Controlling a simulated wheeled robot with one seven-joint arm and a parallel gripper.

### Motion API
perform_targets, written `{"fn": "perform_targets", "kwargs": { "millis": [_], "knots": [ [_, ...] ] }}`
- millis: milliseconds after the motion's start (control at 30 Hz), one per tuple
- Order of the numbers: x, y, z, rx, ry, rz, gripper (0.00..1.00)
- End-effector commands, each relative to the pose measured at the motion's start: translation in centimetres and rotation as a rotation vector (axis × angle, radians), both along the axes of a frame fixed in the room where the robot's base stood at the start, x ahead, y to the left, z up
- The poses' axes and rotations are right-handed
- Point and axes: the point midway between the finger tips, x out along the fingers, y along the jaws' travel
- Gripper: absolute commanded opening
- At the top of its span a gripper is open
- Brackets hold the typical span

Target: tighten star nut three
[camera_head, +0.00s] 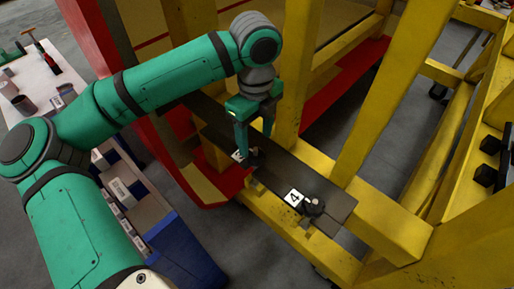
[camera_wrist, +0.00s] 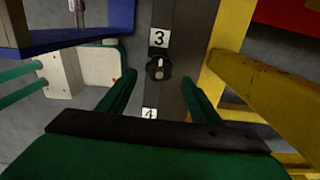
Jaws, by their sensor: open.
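Star nut three is a small dark knob with a pale centre (camera_wrist: 158,68), just below the white label "3" (camera_wrist: 159,38) on a dark bar (camera_wrist: 183,25). In the head view the nut (camera_head: 254,153) is partly hidden by my fingers. My green gripper (camera_head: 254,145) points down at it. In the wrist view my gripper (camera_wrist: 157,78) is open, with one fingertip on each side of the nut and a gap on both sides. I cannot tell how far the fingertips are above the bar.
A second dark knob (camera_head: 313,207) beside label "4" (camera_head: 294,198) sits nearer on the same bar. Yellow frame posts (camera_head: 292,75) rise close behind my gripper. A blue bin (camera_head: 185,255) and a cluttered table (camera_head: 38,80) stand to the left.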

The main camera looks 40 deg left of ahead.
Motion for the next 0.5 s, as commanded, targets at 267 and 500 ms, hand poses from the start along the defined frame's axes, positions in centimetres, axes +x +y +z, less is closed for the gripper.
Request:
{"fn": "perform_targets", "kwargs": {
  "millis": [267, 500],
  "knots": [
    [0.0, -0.1, -4.3, -0.003, 0.000, -0.001, 0.58],
    [0.0, 0.0, -5.7, -0.001, 0.000, -0.001, 0.58]
  ]
}}
